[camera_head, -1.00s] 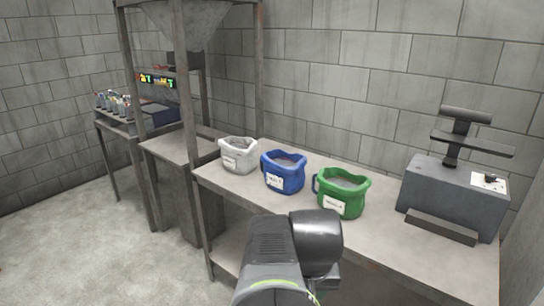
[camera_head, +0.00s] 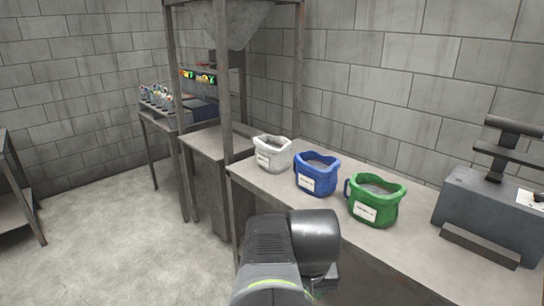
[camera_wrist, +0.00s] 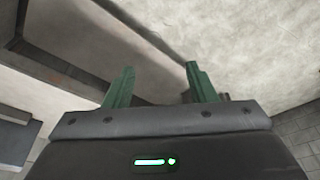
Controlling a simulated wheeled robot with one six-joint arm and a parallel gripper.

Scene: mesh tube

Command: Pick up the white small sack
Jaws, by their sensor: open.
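The white small sack (camera_head: 273,153) stands upright on the metal table (camera_head: 262,184), at its left end beside a frame post. It has an open top and a label on its front. My gripper shows in the wrist view (camera_wrist: 159,84), with its two green fingers apart and nothing between them. In the head view my arm is at the bottom centre, in front of the table and apart from the sack; the fingers are hidden there. The sack does not show in the wrist view.
A blue sack (camera_head: 316,174) stands just right of the white one, then a green sack (camera_head: 375,200). A dark machine (camera_head: 492,212) stands at the table's right end. A metal frame with a hopper (camera_head: 235,22) rises at the left.

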